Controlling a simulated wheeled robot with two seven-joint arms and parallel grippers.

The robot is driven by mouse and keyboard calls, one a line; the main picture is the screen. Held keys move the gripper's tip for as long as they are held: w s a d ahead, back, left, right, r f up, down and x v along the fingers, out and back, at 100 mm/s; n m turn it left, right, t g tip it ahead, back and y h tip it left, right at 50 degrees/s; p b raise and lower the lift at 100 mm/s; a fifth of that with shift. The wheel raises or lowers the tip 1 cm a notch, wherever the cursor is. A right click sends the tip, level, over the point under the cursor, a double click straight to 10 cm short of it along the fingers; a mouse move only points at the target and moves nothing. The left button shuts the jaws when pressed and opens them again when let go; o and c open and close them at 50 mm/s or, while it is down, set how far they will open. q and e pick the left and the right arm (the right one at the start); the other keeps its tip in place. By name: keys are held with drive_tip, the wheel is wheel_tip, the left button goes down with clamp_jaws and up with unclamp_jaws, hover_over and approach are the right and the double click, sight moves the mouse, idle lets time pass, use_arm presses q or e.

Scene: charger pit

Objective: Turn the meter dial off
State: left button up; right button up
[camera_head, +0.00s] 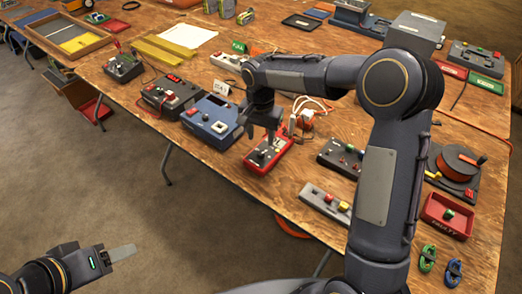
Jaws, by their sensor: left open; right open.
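A red meter-like box (282,149) lies on the wooden table near its front edge. A dark dial or knob (262,154) shows on its near half, partly hidden by my gripper; its setting is too small to read. My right gripper (258,136) points down just above the box, open, with its fingers close to the dial. I cannot tell whether they touch it. My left gripper (120,254) is at the lower left, away from the table over the floor, open and empty.
A blue box (211,121) stands left of the red box, with a dark box (169,95) beyond it. A dark switch panel (342,157) and a grey button box (325,203) lie to the right. White and red cables (309,108) lie behind.

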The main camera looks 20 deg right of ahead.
sight(261, 152)
wheel_tip(261, 152, down, 6)
drive_tip(key=shift+f, duration=0.1)
drive_tip(key=shift+c, duration=0.4)
drive_tip(key=c, duration=0.9)
